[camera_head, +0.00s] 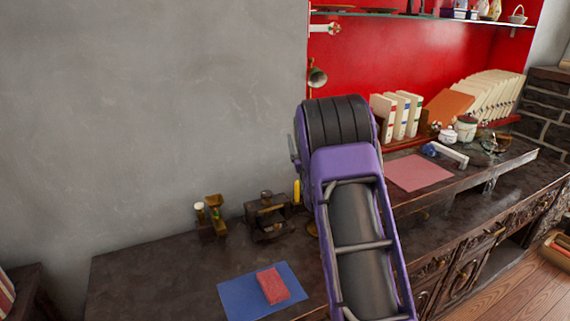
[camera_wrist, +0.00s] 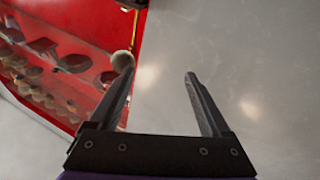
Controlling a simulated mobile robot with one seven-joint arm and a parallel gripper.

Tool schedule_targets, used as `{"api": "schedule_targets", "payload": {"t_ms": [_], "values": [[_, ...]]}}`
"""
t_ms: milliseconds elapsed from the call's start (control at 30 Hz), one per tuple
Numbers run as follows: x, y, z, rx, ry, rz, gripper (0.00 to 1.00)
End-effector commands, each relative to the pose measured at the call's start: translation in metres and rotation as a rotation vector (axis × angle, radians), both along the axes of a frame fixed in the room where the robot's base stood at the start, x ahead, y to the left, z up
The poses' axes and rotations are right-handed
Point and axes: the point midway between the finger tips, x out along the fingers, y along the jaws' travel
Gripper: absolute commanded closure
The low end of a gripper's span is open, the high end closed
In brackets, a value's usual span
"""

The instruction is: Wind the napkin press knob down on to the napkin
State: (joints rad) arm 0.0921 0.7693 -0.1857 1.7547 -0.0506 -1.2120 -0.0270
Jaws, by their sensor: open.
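A small dark press (camera_head: 268,222), which looks like the napkin press, stands on the dark wooden counter near the wall, left of my arm. A small round knob (camera_head: 266,195) sits on its top. I cannot make out a napkin inside it. A folded red cloth (camera_head: 273,286) lies on a blue mat (camera_head: 238,298) in front of the press. My gripper (camera_wrist: 159,75) is open and empty in the wrist view, facing the grey wall and the red alcove. The press is not in the wrist view. In the head view my own arm hides the gripper.
A brass scale-like item (camera_head: 214,214) stands left of the press. A bell (camera_head: 316,77) hangs at the alcove edge. A raised shelf with a pink mat (camera_head: 418,172), books (camera_head: 396,115) and jars (camera_head: 466,128) is at right. Bare counter (camera_head: 150,275) lies at left.

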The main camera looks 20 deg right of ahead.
Motion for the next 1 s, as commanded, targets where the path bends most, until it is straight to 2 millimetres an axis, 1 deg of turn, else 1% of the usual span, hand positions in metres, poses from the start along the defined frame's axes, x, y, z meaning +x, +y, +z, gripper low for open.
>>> {"api": "schedule_targets", "payload": {"t_ms": [33, 67, 100, 167, 200, 300, 367, 433, 500, 600, 667, 767, 867, 1000], "values": [[-0.005, 0.019, -0.039, 0.039, 0.021, -0.003, 0.19], [-0.009, 0.032, -0.058, 0.059, 0.026, -0.008, 0.19], [-0.017, 0.047, -0.082, 0.087, 0.038, -0.020, 0.19], [-0.030, 0.071, -0.115, 0.125, 0.057, -0.044, 0.19], [-0.040, 0.086, -0.134, 0.147, 0.072, -0.063, 0.19], [-0.065, 0.119, -0.172, 0.195, 0.115, -0.112, 0.19], [-0.079, 0.136, -0.187, 0.216, 0.141, -0.138, 0.19], [-0.093, 0.150, -0.198, 0.231, 0.167, -0.165, 0.19], [-0.103, 0.160, -0.205, 0.241, 0.185, -0.181, 0.19], [-0.109, 0.166, -0.209, 0.248, 0.201, -0.195, 0.19], [-0.108, 0.167, -0.209, 0.249, 0.202, -0.199, 0.19], [-0.099, 0.163, -0.209, 0.250, 0.200, -0.201, 0.19], [-0.083, 0.156, -0.209, 0.251, 0.200, -0.201, 0.19], [-0.055, 0.145, -0.209, 0.252, 0.199, -0.201, 0.19]]}}
